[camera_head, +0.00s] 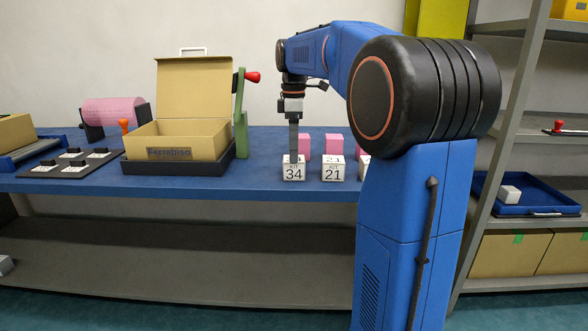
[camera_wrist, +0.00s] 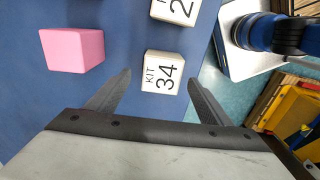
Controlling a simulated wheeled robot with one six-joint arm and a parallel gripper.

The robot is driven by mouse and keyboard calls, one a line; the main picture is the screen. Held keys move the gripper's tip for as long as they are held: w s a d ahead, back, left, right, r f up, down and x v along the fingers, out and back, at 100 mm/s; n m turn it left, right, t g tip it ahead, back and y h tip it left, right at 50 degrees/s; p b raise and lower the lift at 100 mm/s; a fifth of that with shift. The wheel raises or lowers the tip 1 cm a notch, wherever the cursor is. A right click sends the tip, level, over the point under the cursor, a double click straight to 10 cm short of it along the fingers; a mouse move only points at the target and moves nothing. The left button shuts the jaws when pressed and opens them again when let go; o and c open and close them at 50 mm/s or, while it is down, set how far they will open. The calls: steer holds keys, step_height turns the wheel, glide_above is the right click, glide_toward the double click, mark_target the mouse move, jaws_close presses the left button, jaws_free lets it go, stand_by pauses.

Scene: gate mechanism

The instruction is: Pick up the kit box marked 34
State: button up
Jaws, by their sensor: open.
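The kit box marked 34 (camera_head: 293,173) is a small white cube with black print, near the front edge of the blue table in the head view. It also shows in the wrist view (camera_wrist: 163,72), its "KIT 34" label turned sideways. My gripper (camera_head: 294,154) points down at this box in the head view.
Pink blocks (camera_head: 304,146) stand behind the kit boxes; one shows at the left in the wrist view (camera_wrist: 72,50). Another white box is partly hidden behind my arm. An open tan box (camera_head: 180,139) in a black tray and a green post with a red-knobbed lever (camera_head: 241,120) stand left.

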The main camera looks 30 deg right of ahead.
mark_target(294, 168)
steer(key=shift+s+f, duration=0.15)
steer(key=shift+f, duration=2.2)
steer(key=shift+c, duration=0.5)
steer(key=c, duration=1.3)
